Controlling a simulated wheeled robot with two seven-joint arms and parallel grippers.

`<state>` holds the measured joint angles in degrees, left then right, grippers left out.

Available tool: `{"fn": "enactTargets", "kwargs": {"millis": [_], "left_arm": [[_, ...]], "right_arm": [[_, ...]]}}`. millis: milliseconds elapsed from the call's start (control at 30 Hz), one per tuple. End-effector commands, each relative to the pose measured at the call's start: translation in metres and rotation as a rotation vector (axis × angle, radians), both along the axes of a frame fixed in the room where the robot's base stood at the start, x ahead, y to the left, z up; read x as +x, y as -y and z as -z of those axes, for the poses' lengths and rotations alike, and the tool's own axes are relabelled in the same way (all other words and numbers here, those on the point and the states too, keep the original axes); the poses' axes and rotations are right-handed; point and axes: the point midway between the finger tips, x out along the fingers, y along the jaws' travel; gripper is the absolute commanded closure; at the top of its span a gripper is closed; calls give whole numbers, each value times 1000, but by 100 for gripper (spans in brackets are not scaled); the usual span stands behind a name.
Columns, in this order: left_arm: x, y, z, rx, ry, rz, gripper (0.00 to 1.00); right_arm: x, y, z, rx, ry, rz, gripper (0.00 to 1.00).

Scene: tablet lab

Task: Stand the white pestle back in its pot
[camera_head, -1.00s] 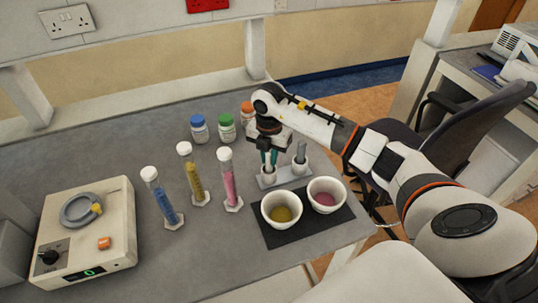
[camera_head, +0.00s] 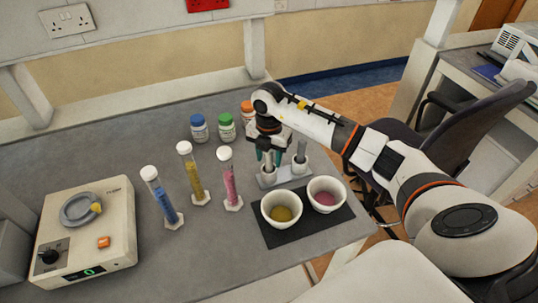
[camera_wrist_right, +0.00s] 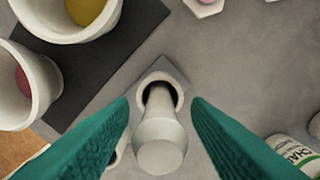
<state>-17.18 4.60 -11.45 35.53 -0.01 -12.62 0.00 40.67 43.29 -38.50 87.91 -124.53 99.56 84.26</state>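The white pestle (camera_wrist_right: 160,140) stands in its pot (camera_wrist_right: 178,90), its lower end inside the opening and its thick end toward the right wrist camera. In the head view the pot (camera_head: 268,176) sits on a grey stand (camera_head: 284,177), under my right gripper (camera_head: 268,159). In the right wrist view the green fingers of my right gripper (camera_wrist_right: 161,105) are apart, one on each side of the pestle, with gaps to it. A grey pestle (camera_head: 301,152) stands in the second pot (camera_head: 301,166) beside it. My left gripper is out of view.
Two white bowls, one with yellow (camera_head: 281,209) and one with pink contents (camera_head: 326,195), stand on a black mat (camera_head: 302,233) in front. Several capped jars (camera_head: 226,128) are behind, cylinders (camera_head: 229,180) to the left. A balance (camera_head: 85,235) is at far left.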

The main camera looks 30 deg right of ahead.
Motion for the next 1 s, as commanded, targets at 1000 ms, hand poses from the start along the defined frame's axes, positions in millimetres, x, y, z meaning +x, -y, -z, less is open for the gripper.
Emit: {"fn": "enactTargets", "kwargs": {"millis": [1000], "left_arm": [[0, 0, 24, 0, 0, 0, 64]], "right_arm": [[0, 0, -115, 0, 2, -1, 55]]}}
